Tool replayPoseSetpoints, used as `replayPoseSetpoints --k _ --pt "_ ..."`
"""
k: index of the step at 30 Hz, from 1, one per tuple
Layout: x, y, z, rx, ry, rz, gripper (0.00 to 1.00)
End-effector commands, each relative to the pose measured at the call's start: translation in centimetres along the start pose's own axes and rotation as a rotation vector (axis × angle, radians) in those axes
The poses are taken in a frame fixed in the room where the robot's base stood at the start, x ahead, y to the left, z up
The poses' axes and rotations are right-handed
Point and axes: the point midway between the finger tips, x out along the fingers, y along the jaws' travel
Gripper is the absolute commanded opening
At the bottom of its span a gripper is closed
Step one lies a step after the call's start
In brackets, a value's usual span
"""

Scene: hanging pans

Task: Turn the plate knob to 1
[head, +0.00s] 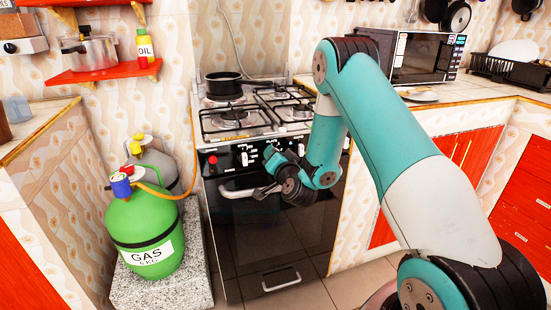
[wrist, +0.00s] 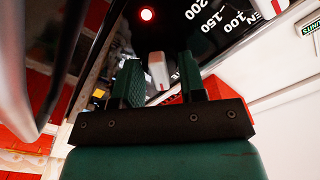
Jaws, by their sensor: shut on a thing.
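The stove's black front panel (head: 225,160) carries white knobs (head: 245,159) in the head view. My gripper (head: 272,154) is up against this panel and hides part of it. In the wrist view, the two green fingers of my gripper (wrist: 160,86) are on either side of a white and grey knob (wrist: 158,68) with a red mark near its lower end. The gripper is shut on this knob. Printed numbers (wrist: 213,22) such as 200, 150 and 100 show beside it. I cannot read which setting the knob points to.
The oven door handle (head: 240,191) sticks out below the panel. A black pan (head: 229,86) stands on a back burner. A green gas cylinder (head: 145,232) stands left of the stove. A microwave (head: 425,56) is on the right counter. Floor in front is partly clear.

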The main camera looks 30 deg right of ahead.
Motion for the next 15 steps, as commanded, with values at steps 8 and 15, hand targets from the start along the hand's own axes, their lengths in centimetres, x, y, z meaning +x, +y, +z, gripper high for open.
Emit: replayPoseSetpoints --k 8,15 --pt "-0.05 0.06 0.08 0.071 -0.003 0.001 0.14" --pt "-0.05 0.07 0.06 0.081 -0.002 0.002 0.14"
